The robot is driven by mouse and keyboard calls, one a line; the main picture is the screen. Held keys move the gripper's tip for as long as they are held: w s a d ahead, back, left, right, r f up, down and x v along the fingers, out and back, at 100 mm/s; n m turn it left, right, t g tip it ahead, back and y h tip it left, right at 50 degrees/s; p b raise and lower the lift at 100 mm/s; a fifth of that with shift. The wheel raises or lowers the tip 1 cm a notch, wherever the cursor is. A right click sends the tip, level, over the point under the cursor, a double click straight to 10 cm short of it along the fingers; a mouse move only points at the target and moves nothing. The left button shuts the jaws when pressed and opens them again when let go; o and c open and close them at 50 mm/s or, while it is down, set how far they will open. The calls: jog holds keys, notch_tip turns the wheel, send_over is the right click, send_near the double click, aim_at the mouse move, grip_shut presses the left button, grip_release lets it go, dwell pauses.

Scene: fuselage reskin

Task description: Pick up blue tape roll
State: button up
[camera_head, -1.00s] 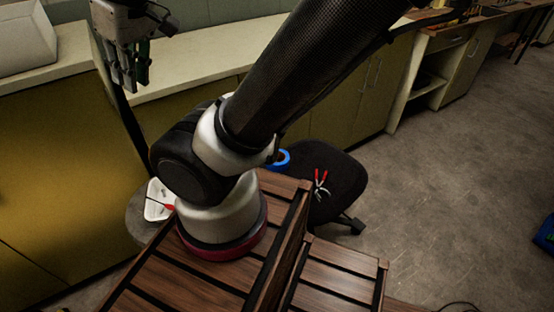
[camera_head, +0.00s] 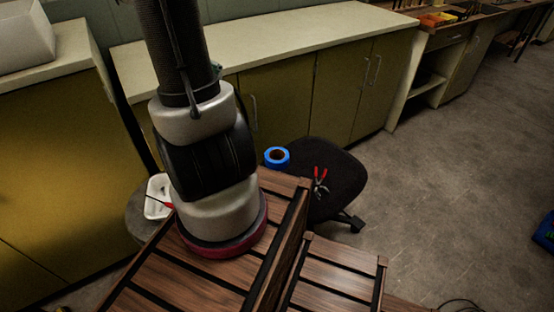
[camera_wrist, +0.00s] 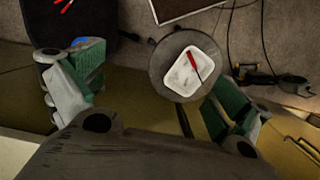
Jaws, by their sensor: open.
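The blue tape roll (camera_head: 277,157) lies flat near the left edge of a black chair seat, its hole facing up, and nothing covers it in the head view. In the wrist view a small blue part of it (camera_wrist: 82,41) shows just past the left finger, which hides the rest. My gripper (camera_wrist: 158,82) is open and empty, with green finger pads spread wide. It is above the floor area, with a round stool between the fingers in the picture and the roll off to the left. The gripper is out of the head view.
Red-handled pliers (camera_head: 319,181) lie on the chair seat (camera_head: 343,178) right of the roll. A white tray (camera_wrist: 190,71) with a red-handled tool sits on the round stool (camera_wrist: 160,70). Yellow cabinets (camera_head: 285,105) stand behind the chair.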

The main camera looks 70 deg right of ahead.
jog(key=s+d+f+m+y, duration=0.1)
jog(key=s+d+f+m, duration=0.25)
jog(key=d+f, duration=0.7)
jog(key=s+d+f+m, duration=0.2)
jog(key=s+d+f, duration=0.3)
jog(key=f, duration=1.1)
jog(key=s+d+f+m+y, duration=0.15)
jog(key=s+d+f, duration=0.4)
jog(key=f, duration=0.75)
jog(key=m+t+h, duration=0.1)
jog(key=h, duration=0.3)
send_near(277, 156)
jog(key=s+a, duration=0.2)
jog(key=shift+y, duration=0.25)
jog(key=f, duration=0.6)
jog(key=shift+w+a+f, duration=0.2)
jog(key=shift+a+f, duration=0.05)
jog(key=shift+f, duration=0.05)
jog(key=c, duration=0.7)
